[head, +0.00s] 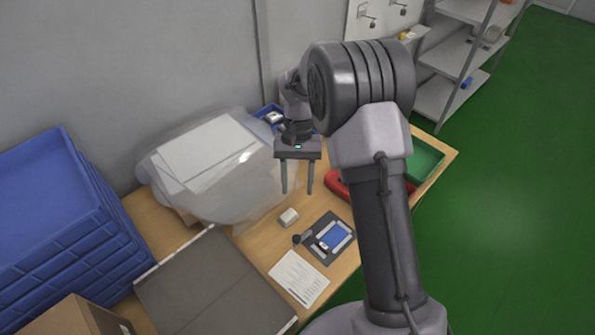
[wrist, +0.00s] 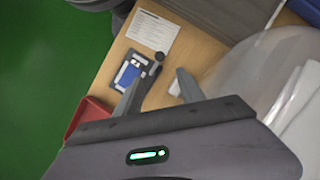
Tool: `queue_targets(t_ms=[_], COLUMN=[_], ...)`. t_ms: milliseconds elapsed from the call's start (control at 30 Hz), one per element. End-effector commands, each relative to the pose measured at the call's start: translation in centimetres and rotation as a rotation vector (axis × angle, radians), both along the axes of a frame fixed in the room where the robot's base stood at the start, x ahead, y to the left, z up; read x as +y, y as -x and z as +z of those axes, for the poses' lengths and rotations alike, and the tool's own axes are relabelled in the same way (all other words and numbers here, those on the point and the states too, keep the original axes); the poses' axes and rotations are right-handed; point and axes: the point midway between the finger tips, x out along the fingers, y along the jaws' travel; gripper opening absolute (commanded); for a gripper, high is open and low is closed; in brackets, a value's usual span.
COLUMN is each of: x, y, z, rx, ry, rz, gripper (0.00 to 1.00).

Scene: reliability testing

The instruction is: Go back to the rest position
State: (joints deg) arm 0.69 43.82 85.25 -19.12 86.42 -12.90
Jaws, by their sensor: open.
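My gripper (head: 297,191) is open and empty, held above the wooden table (head: 261,249). Its two fingers point down and stand apart; they also show in the wrist view (wrist: 157,91). Below it on the table lies a small white block (head: 289,217). In front of that is a dark fixture with a blue plate (head: 336,236), which shows in the wrist view as well (wrist: 127,75). My arm hides part of the table's right side.
A plastic-wrapped bundle (head: 215,165) stands left of my gripper. Blue crates (head: 60,215) are stacked at the left. A red bin (head: 337,185) and a green bin (head: 425,160) are near my arm. A paper sheet (head: 299,278) lies in front. Shelves (head: 452,60) stand behind; green floor is free at right.

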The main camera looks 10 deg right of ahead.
Motion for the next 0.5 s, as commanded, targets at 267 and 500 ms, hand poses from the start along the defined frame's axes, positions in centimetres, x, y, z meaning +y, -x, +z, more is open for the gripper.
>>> queue_targets(t_ms=[267,500], x=[-0.2,-0.19], y=[-0.66,-0.63], z=[1.59,1.52], rx=[0.001,0.001], ry=[0.0,0.0], rz=[0.0,0.0], gripper=[0.46,0.46])
